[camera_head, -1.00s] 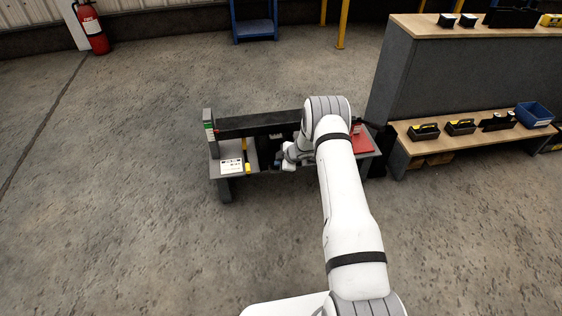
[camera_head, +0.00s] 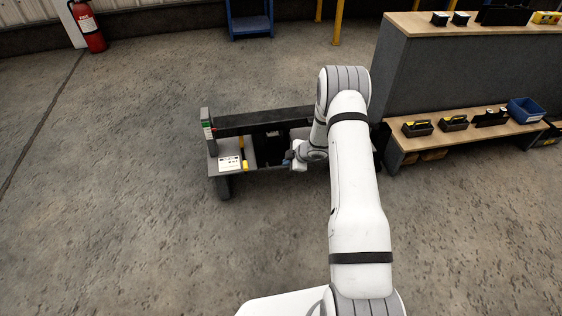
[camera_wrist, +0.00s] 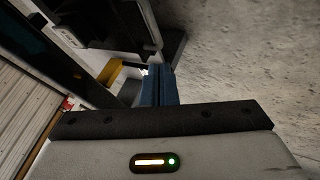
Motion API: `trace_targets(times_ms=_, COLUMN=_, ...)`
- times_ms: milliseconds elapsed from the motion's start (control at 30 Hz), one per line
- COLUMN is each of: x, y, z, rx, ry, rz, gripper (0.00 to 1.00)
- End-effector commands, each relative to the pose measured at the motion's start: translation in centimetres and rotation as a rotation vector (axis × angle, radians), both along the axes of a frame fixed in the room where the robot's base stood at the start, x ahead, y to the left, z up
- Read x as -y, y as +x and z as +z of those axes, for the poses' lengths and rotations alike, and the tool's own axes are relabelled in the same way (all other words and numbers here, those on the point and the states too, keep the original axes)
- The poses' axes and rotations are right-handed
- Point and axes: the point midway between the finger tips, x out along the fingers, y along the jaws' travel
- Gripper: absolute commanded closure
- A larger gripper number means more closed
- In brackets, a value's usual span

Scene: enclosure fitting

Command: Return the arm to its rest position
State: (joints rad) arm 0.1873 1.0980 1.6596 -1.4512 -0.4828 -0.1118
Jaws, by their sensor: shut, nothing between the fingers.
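My gripper (camera_wrist: 159,86) shows in the wrist view as blue fingers pressed together with nothing between them. In the head view my gripper (camera_head: 289,156) is small and partly hidden by my wrist, in front of the dark middle of a low grey workbench (camera_head: 224,187). My arm reaches forward from the lower right, its elbow raised and covering the right part of the bench. A white panel with dark marks (camera_head: 230,163) lies on the bench's left end, with a yellow item (camera_head: 244,165) beside it.
A wooden-topped shelf unit (camera_head: 471,140) at the right holds black and yellow trays (camera_head: 417,128) and a blue bin (camera_head: 525,110). A fire extinguisher (camera_head: 88,27) and a blue cart (camera_head: 250,28) stand at the back. The floor left of the bench is clear.

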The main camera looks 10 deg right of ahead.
Motion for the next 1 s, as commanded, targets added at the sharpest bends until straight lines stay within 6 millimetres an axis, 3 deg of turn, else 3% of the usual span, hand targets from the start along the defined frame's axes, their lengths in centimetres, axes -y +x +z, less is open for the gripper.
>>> trace_targets(times_ms=333, x=0.5, y=-0.6, z=1.1, rx=-0.001, ry=0.0, rz=-0.001, gripper=1.0)
trace_targets(times_ms=467, x=0.9, y=0.1, z=4.0, rx=0.013, ry=-0.02, rz=-0.043, gripper=1.0)
trace_targets(times_ms=567, x=1.7, y=0.8, z=9.3, rx=0.032, ry=-0.053, rz=-0.128, gripper=1.0)
trace_targets(times_ms=733, x=3.7, y=0.6, z=20.9, rx=0.055, ry=-0.113, rz=-0.345, gripper=1.0)
trace_targets(times_ms=867, x=4.8, y=-1.1, z=29.1, rx=0.054, ry=-0.135, rz=-0.516, gripper=1.0)
trace_targets(times_ms=1000, x=5.6, y=-4.4, z=37.3, rx=0.035, ry=-0.14, rz=-0.693, gripper=1.0)
